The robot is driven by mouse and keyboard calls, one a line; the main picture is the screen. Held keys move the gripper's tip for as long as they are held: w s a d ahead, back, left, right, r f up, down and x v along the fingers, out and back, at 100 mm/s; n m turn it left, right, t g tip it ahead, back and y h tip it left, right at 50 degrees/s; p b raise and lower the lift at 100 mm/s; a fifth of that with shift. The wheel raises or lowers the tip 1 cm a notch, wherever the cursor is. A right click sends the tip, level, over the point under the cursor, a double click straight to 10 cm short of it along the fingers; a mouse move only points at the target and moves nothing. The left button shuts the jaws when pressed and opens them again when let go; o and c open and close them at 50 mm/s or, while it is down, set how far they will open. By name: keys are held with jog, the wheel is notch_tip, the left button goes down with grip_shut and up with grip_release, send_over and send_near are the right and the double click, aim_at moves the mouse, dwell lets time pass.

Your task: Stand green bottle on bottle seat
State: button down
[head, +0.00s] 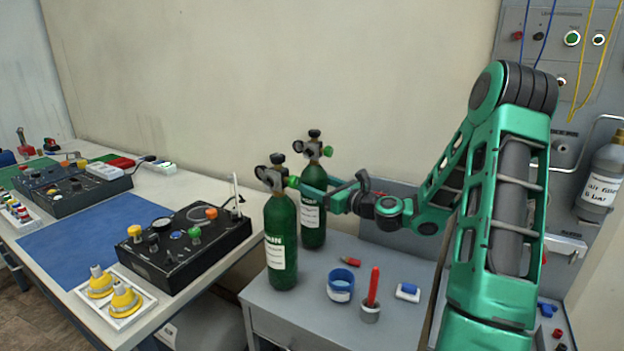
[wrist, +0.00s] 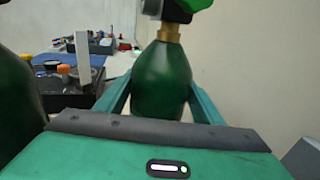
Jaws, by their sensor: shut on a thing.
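Two green bottles with white labels, brass necks and black valves show in the head view. My gripper (head: 322,194) comes from the right and is shut on the rear green bottle (head: 314,232), around its upper body. In the wrist view this bottle (wrist: 162,80) stands upright between the two green fingers. Its base is close to the grey cabinet top; I cannot tell whether it touches. The front green bottle (head: 281,245) stands upright beside it, nearer the head camera, and shows at the left edge of the wrist view (wrist: 15,100). I cannot make out the bottle seat.
The grey cabinet top (head: 300,322) also holds a blue cup (head: 341,284), a red stick in a grey holder (head: 371,292) and a small blue-white item (head: 408,292). A workbench with a black control box (head: 185,250) lies left. A wall panel (head: 560,60) stands right.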

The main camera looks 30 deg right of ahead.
jog(key=shift+f, duration=0.25)
jog(key=c, duration=0.5)
grip_release()
jog(key=shift+f, duration=0.2)
jog(key=v, duration=1.2)
jog(key=shift+s+a, duration=0.1)
